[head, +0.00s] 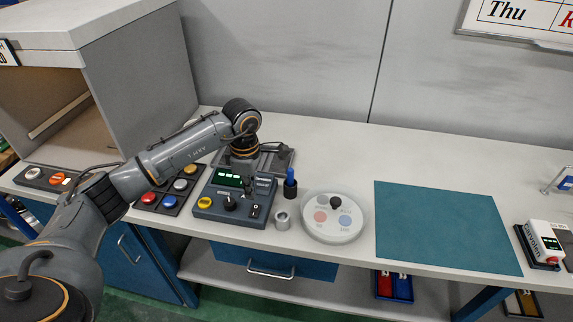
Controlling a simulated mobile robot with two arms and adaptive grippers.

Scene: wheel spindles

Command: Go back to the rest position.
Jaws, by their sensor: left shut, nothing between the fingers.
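My left arm comes in from the left and bends down at the wrist. My left gripper (263,190) is dark, points downward, and hangs over or beside the right part of the dark control box (215,203). Its fingers look closed and hold nothing. They are small here, so I cannot tell whether they touch the box. The box has a lit green display, a black knob and a yellow button. My right gripper is not in view.
A panel of coloured buttons (170,193) lies left of the box. A grey cup (282,221), a blue-topped holder (290,185) and a round white dial (334,218) stand right of it. The teal mat (445,228) is bare. A grey cabinet (140,90) rises at back left.

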